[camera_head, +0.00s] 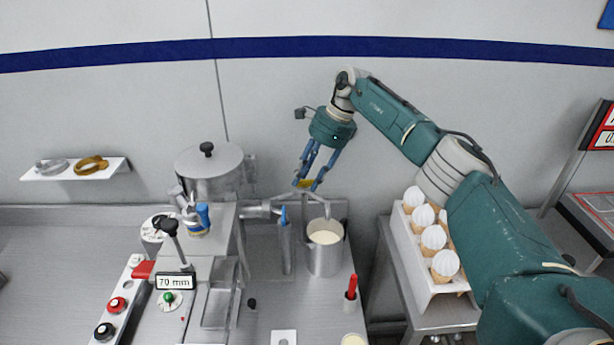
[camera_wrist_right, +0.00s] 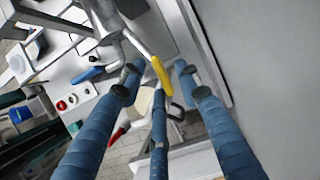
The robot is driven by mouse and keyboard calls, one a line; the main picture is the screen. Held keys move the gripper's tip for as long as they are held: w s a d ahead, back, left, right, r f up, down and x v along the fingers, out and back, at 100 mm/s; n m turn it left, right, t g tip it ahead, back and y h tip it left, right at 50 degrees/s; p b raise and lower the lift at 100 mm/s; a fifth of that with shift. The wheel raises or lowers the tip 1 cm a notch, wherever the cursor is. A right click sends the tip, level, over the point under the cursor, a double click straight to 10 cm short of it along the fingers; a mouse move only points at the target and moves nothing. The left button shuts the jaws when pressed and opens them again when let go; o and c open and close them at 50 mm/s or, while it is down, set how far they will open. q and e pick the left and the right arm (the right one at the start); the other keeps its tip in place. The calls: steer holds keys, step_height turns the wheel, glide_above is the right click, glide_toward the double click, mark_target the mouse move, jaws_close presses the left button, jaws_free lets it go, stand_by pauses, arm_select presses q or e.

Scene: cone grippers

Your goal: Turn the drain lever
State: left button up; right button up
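A lever with a yellow grip (camera_head: 305,183) sits at the pipe outlet above a metal jug (camera_head: 323,256). I take it for the drain lever. In the right wrist view the yellow grip (camera_wrist_right: 161,76) lies slanted among the fingertips. My right gripper (camera_head: 313,180) comes down from above with its blue fingers spread around the grip. In the right wrist view my right gripper (camera_wrist_right: 158,80) shows gaps between fingers and grip; contact cannot be made out. My left gripper is not in view.
The jug holds cream-coloured liquid below the outlet. A lidded metal hopper (camera_head: 209,170) stands left of the pipe. A white tray (camera_head: 407,238) of filled cones stands at right. A red-handled tool (camera_head: 351,288) stands at the counter's front right.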

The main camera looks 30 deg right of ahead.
steer(key=shift+r, duration=0.15)
steer(key=v, duration=1.1)
steer(key=shift+r, duration=0.4)
steer(key=shift+s+d+f, duration=0.1)
